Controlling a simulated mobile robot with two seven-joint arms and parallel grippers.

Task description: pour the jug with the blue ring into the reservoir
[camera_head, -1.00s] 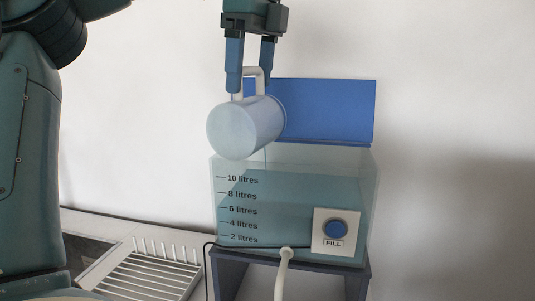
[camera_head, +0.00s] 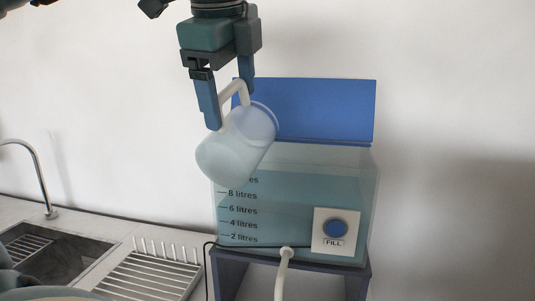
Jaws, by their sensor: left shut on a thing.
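The jug (camera_head: 228,153) is pale and translucent, tilted, with its mouth toward the upper right and its base toward the lower left. It is in front of and above the left part of the reservoir (camera_head: 295,205), hiding the 10 litres mark. My left gripper (camera_head: 228,105) is shut on the jug's white handle (camera_head: 236,90) from above. My right gripper is not in view.
The reservoir stands on a dark stand (camera_head: 300,280) with a FILL button (camera_head: 335,229) on its front and a white pipe (camera_head: 283,270) below. At left are a sink (camera_head: 50,245), a tap (camera_head: 38,175) and a white drying rack (camera_head: 150,275).

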